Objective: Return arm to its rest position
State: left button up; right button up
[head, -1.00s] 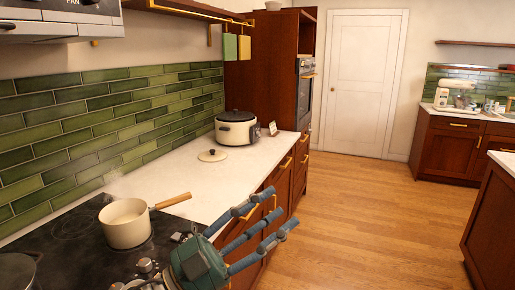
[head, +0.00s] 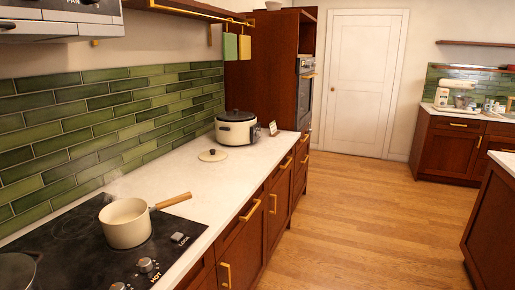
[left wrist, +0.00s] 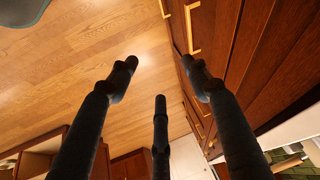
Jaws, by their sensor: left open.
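My left gripper (left wrist: 157,85) shows in the left wrist view with its dark fingers spread apart and nothing between them. It hangs in free air beside the wooden cabinet fronts, with the wood floor behind it. In the head view neither gripper is in sight. My right gripper shows in no view.
A cream saucepan (head: 125,224) with a wooden handle stands on the black cooktop (head: 75,245). Farther along the white counter (head: 165,206) are a loose lid (head: 212,155) and a white slow cooker (head: 237,128). The wood floor (head: 370,225) to the right is clear.

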pick_arm(q)
jog(key=s+f+g, duration=0.2)
jog(key=s, duration=0.4)
jog(key=s+f+g, duration=0.1)
jog(key=s+f, duration=0.1)
jog(key=f, duration=1.3)
jog(key=s+f+g, duration=0.1)
jog(key=s+f, duration=0.1)
jog(key=f, duration=1.3)
jog(key=s+a+f, duration=0.2)
jog(key=s+f, duration=1)
jog(key=s, duration=0.3)
jog(key=shift+a+f+g, duration=0.15)
jog(key=shift+a+g, duration=0.15)
